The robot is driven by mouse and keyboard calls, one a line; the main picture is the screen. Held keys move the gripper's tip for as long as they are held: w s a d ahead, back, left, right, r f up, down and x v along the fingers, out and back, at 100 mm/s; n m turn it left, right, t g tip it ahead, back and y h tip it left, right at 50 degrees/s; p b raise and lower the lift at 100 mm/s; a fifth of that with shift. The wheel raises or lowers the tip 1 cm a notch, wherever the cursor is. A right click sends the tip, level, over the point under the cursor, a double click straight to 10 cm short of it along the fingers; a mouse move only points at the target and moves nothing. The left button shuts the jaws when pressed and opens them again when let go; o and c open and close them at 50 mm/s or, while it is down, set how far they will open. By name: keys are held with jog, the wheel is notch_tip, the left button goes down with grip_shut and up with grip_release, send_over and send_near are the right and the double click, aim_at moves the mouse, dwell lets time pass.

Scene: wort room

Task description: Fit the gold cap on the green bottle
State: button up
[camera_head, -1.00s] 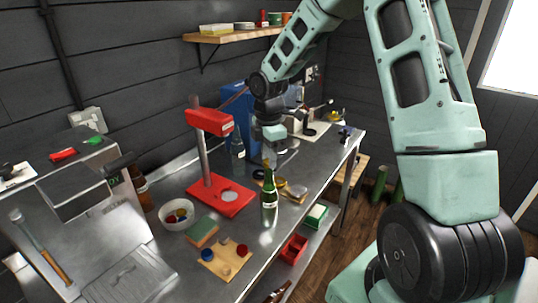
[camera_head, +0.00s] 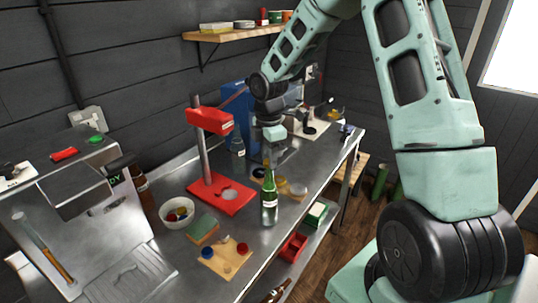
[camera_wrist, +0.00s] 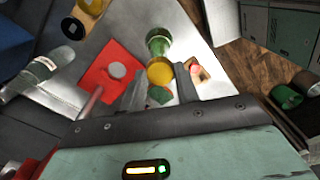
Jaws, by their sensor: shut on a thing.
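The green bottle (camera_head: 269,205) stands upright near the front edge of the steel bench. My gripper (camera_head: 268,165) is directly over its neck in the head view. In the wrist view my gripper (camera_wrist: 163,82) is shut on the round gold cap (camera_wrist: 160,74), held between the fingertips. The green bottle (camera_wrist: 158,43) shows just beyond the cap in that view. The cap covers part of the bottle there, so I cannot tell whether the two touch. The cap is too small to make out clearly in the head view.
A red press (camera_head: 224,195) stands left of the bottle. A wooden board (camera_head: 218,266) with small caps, a green sponge (camera_head: 201,228) and a white bowl (camera_head: 164,217) are nearer. A red bin (camera_head: 292,248) is below the bench edge. A clear bottle (camera_head: 238,148) stands behind.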

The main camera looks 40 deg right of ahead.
jog(key=shift+f, duration=0.75)
dwell(1.7)
jog(key=o, duration=1.6)
jog(key=shift+c, duration=0.2)
jog(key=shift+r+p, duration=3.55)
jog(key=shift+f, duration=0.1)
